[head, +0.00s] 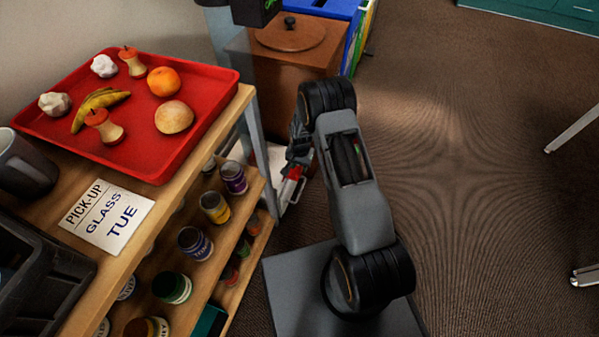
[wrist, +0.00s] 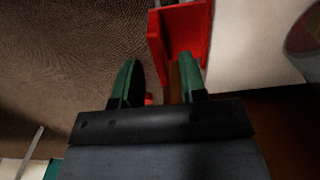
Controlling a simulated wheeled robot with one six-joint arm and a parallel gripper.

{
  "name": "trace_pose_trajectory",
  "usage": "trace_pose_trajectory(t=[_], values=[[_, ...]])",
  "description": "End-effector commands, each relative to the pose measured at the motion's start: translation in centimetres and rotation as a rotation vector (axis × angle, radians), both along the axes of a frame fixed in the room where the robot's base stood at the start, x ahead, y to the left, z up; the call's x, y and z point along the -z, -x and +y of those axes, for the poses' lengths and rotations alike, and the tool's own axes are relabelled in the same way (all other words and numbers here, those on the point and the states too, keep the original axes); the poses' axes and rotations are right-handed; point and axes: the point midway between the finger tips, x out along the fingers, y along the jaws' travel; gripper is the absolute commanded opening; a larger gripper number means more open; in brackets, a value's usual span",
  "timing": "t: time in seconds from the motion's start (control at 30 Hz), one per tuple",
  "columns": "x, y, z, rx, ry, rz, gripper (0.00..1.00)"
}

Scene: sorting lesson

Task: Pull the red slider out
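The red slider (wrist: 180,30) is a red, angled piece at the top of the wrist view, beside a white panel (wrist: 255,45). In the head view a small red part (head: 293,173) shows by my gripper, low beside the shelf. My gripper (wrist: 158,78) has its two green fingers apart, with a gap between them. The red piece lies just beyond the fingertips, towards the right finger; I cannot tell whether they touch. A small red bit shows low between the fingers. My own arm hides much of this area in the head view.
A wooden shelf (head: 240,110) stands at left, with a red tray (head: 215,75) of food scraps on top and several paint jars (head: 215,207) below. A brown box (head: 285,75) with a round lid and a blue bin (head: 330,8) stand behind. The carpet (head: 480,130) at right is mostly clear.

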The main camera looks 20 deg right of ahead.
Motion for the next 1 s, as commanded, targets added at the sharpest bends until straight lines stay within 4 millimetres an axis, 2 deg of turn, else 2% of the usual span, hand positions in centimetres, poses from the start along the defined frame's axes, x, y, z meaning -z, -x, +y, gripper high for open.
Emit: trace_pose_trajectory(t=[0.03, 0.2, 0.67, 1.0], values=[[1.0, 0.0, 0.0, 0.000, -0.001, 0.001, 0.38], [2.5, 0.0, 0.0, 0.000, 0.000, 0.001, 0.38], [3.0, 0.0, 0.0, -0.001, 0.000, 0.000, 0.38], [3.0, 0.0, 0.0, -0.001, 0.000, 0.000, 0.06]])
